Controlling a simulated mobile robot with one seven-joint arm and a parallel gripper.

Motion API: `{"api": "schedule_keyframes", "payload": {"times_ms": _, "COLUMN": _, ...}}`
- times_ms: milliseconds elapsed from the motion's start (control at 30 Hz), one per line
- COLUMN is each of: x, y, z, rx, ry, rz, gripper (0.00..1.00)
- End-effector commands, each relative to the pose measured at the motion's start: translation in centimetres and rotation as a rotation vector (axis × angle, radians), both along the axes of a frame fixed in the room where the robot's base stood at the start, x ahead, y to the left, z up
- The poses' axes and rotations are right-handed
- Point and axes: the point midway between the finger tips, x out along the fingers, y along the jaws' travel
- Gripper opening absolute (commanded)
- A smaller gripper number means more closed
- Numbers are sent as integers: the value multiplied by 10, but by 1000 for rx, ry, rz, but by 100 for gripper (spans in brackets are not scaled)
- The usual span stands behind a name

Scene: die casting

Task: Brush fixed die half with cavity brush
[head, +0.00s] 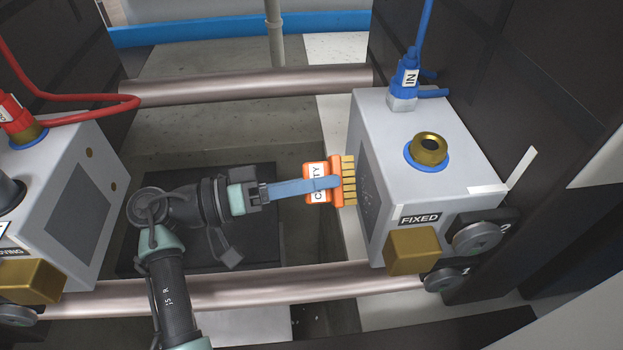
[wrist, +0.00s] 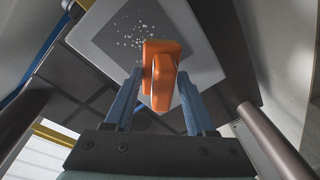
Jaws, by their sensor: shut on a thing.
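My gripper (head: 300,187) is shut on the orange cavity brush (head: 317,170), with its blue fingers around the handle. The brush carries a label partly covered by a finger, and its tan bristles (head: 349,182) point right at the inner face of the fixed die half (head: 398,150). The bristle tips are at or very close to that face; I cannot tell whether they touch. In the wrist view the brush (wrist: 160,75) stands between the two fingers (wrist: 158,108), before the grey die face (wrist: 205,62) with its dark square and pale specks. The brush hides part of that square.
The moving die half (head: 50,185) stands at the left with a red hose. Tie bars run behind (head: 240,86) and in front (head: 240,288) of my arm. A blue hose connector (head: 404,82) and brass fitting (head: 428,150) top the fixed half; a brass block (head: 412,250) juts from its front.

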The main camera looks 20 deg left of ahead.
Motion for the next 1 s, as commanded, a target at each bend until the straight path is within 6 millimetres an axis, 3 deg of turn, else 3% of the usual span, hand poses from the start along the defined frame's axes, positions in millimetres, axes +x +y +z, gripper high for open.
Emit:
{"api": "schedule_keyframes", "payload": {"times_ms": 700, "x": 5, "y": -12, "z": 0, "rx": -1, "ry": 0, "rz": 1, "gripper": 4}}
{"api": "schedule_keyframes", "payload": {"times_ms": 1000, "x": -16, "y": -20, "z": 2, "rx": -2, "ry": 0, "rz": 1, "gripper": 4}}
